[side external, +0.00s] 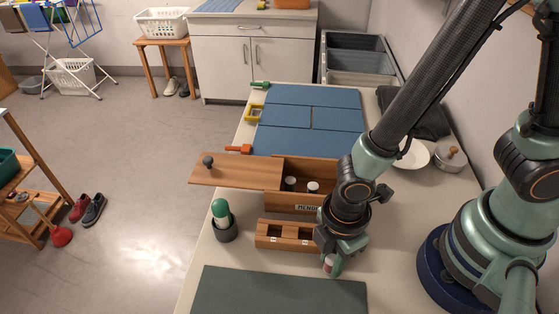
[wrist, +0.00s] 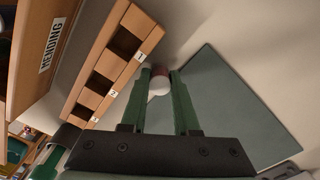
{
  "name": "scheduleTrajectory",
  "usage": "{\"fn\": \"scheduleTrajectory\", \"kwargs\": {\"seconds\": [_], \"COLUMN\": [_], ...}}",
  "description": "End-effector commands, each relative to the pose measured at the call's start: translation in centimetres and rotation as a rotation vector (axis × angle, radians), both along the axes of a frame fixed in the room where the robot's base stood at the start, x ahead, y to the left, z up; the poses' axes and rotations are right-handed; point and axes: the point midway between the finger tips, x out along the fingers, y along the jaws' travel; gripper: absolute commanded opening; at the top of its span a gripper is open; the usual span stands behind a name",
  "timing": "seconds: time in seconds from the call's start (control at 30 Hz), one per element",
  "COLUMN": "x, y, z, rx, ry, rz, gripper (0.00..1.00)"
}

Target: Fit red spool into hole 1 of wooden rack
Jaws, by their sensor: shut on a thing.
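My gripper (wrist: 160,92) is shut on the red spool (wrist: 158,78), which shows a white end and a red band between the green fingertips. In the side view my gripper (side external: 333,260) holds the spool (side external: 328,266) low over the worktop, just right of the wooden rack (side external: 262,241). The wooden rack (wrist: 76,108) lies left of the fingers in the wrist view, with square holes in a row. Hole 1 (wrist: 126,43) is the upper one by label 1, and it looks empty. My wrist covers the rack's right end in the side view.
A wooden box marked MENDING (side external: 283,201) stands behind the rack, its lid (side external: 240,172) slid left and pale-topped spools inside. A dark cup (side external: 224,231) with a green-topped item stands left of the rack. A green mat (side external: 275,290) lies in front.

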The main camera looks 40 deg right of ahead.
Motion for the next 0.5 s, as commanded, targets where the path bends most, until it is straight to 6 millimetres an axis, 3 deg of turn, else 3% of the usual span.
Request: {"fn": "scheduleTrajectory", "kwargs": {"seconds": [0.27,0.5], "x": [0.1,0.1], "y": [0.1,0.1], "z": [1.7,4.8], "rx": [0.004,0.006], "ry": [-0.003,-0.005], "rz": [0.0,0.0], "gripper": [0.0,0.0]}}
